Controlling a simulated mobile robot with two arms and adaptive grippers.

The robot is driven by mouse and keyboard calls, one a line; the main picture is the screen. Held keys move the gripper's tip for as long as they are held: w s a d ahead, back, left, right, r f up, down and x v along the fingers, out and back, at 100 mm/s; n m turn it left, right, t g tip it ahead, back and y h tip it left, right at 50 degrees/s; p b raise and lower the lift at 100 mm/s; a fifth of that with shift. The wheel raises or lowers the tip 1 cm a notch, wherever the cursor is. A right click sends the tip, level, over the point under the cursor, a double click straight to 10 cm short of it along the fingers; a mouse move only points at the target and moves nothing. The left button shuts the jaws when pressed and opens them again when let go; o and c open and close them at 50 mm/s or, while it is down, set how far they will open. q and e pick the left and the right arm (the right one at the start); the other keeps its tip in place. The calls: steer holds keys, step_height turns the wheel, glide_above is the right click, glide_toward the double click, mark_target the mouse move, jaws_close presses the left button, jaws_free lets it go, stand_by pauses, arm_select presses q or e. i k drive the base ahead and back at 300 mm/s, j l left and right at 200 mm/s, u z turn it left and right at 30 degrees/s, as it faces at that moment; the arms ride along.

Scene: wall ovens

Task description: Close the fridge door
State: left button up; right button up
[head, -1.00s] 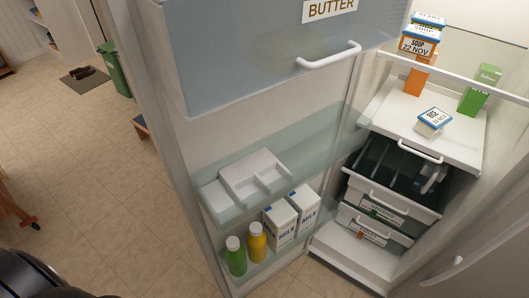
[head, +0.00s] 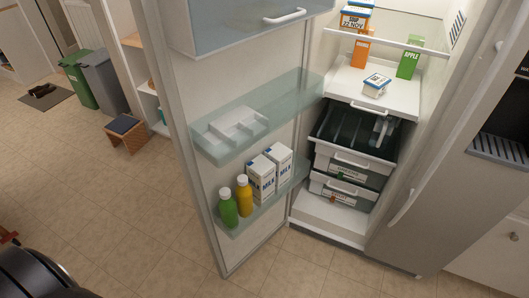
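The fridge door (head: 179,150) stands wide open on the left, its inner side facing me. Its shelves hold an egg tray (head: 232,125), two milk cartons (head: 262,178), a green bottle (head: 228,210) and a yellow bottle (head: 244,197). The fridge interior (head: 309,209) is to the right of the door, with a drawer (head: 352,150) that looks pulled partly out and another drawer (head: 343,190) below it. Neither of my grippers is in view. A dark rounded shape at the bottom left corner is cut off and unclear.
A closed steel door with a handle (head: 404,207) and a dispenser (head: 497,148) is on the right. Bins (head: 103,82), a stool (head: 125,131) and a doormat (head: 43,97) are at the far left. The tiled floor before the fridge is clear.

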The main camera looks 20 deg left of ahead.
mark_target(226, 95)
steer(key=j+z, duration=0.35)
steer(key=i+j+z, duration=0.1)
steer(key=j+z, duration=0.65)
steer(key=k+j, duration=0.1)
steer(key=j, duration=0.45)
steer(key=k+j, duration=0.1)
steer(key=j, duration=0.5)
steer(key=k+j, duration=0.1)
steer(key=j, duration=0.45)
steer(key=k+j, duration=0.1)
steer(key=j, duration=0.5)
